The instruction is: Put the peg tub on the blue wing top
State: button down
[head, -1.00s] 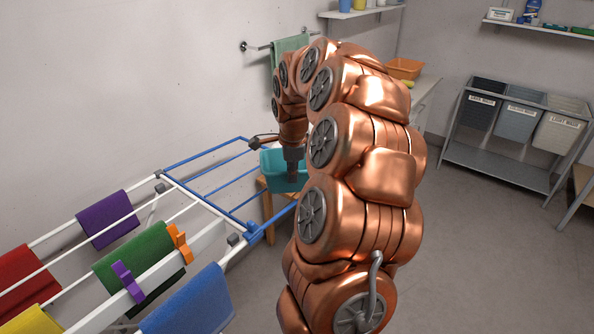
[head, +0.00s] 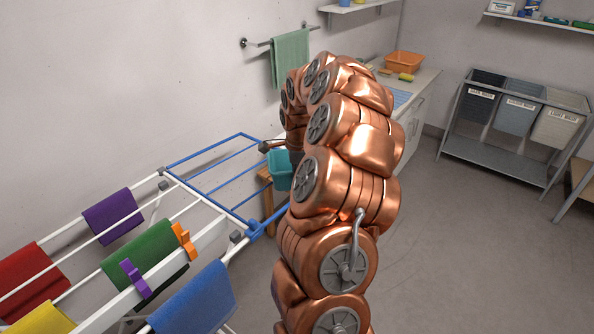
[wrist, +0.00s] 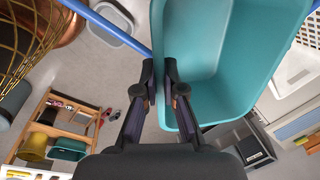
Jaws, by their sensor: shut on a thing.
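The peg tub is a teal open bin. It shows in the head view (head: 279,169), partly behind my arm, and fills the upper right of the wrist view (wrist: 232,85), with no contents visible inside. My gripper (wrist: 161,78) is shut on the tub's near wall, one finger on each side; in the head view it is mostly hidden behind my arm. The blue wing top (head: 216,206) is the blue-railed end of the drying rack, left of the tub in the head view. In the wrist view a blue rail (wrist: 112,31) passes close beside the tub.
Purple, green and blue cloths (head: 195,298) and clothes pegs (head: 183,242) are on the rack's white rails. A wooden stool (head: 267,200) stands by the wing's end. A counter with an orange basin (head: 404,64) lies behind my arm. The floor at right is clear before the hamper stand (head: 495,150).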

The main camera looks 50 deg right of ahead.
jog(key=shift+f, duration=0.15)
jog(key=c, duration=1.3)
grip_release()
jog(key=r+b, duration=0.1)
jog(key=r, duration=0.3)
jog(key=s+r+b, duration=0.1)
jog(key=r+b, duration=0.1)
jog(key=r, duration=0.2)
jog(key=a+r+b, duration=0.1)
jog(key=r, duration=0.3)
jog(key=shift+s+a+r, duration=0.1)
jog(key=shift+s+r, duration=0.05)
jog(key=shift+s, duration=0.05)
jog(key=s+a+f+n+y, duration=0.15)
jog(key=a+n, duration=0.45)
jog(key=a, duration=0.6)
jog(key=s+a+r+n, duration=0.1)
jog(key=s+a+n, duration=0.1)
jog(key=a+n, duration=0.65)
jog(key=s+a+f+n+g, duration=0.1)
jog(key=s+a+f+n, duration=0.2)
jog(key=s+a, duration=0.2)
jog(key=s+a+f+n+g, duration=0.1)
jog(key=s+a+f+n, duration=0.2)
jog(key=s+a, duration=0.3)
jog(key=s+a+f+n+g, duration=0.1)
jog(key=s+a+f+n, duration=0.2)
jog(key=s, duration=0.8)
jog(key=shift+a+n, duration=1.25)
jog(key=shift+a, duration=0.2)
